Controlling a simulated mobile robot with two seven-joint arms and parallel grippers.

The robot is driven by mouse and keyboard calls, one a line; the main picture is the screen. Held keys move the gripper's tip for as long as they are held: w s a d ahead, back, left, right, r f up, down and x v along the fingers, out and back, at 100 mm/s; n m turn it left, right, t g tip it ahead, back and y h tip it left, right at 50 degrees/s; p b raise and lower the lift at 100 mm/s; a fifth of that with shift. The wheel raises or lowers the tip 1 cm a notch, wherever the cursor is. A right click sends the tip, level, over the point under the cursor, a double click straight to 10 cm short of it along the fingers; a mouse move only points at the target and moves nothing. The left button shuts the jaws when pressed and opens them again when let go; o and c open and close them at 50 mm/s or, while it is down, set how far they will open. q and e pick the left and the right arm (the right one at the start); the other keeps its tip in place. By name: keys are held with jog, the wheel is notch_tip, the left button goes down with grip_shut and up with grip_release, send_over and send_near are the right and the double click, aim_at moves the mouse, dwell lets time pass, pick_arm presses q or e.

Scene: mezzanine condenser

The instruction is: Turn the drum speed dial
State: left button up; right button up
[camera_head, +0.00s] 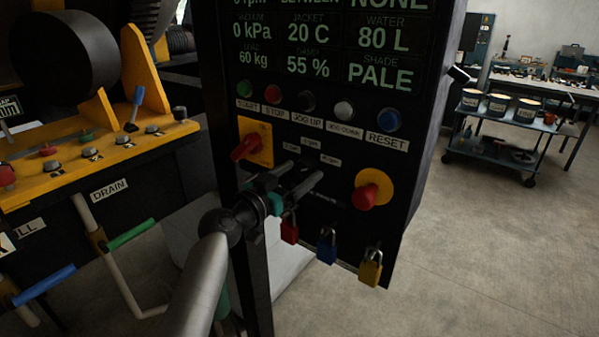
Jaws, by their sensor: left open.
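The black control panel (345,225) stands in front of me. My left gripper (306,171) is open, its two dark fingers reaching to the middle of the panel, just below several small white labels (330,160). The drum speed dial cannot be made out; the gripper may cover it. I cannot tell whether the fingers touch anything. A red rotary switch on a yellow plate (260,135) is left of the gripper. A red knob on a round yellow base (372,189) is to its right. My right gripper is not in view.
A row of buttons, including a white one (344,110), sits above the gripper under the display (310,45). Red, blue (327,247) and yellow (371,268) padlocks hang below. A yellow machine console (95,150) is at left. A cart (495,150) stands behind right, with open floor before it.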

pick_arm(q)
jog(key=shift+w+d, duration=0.2)
jog(key=shift+w, duration=0.05)
grip_shut()
dwell(0.7)
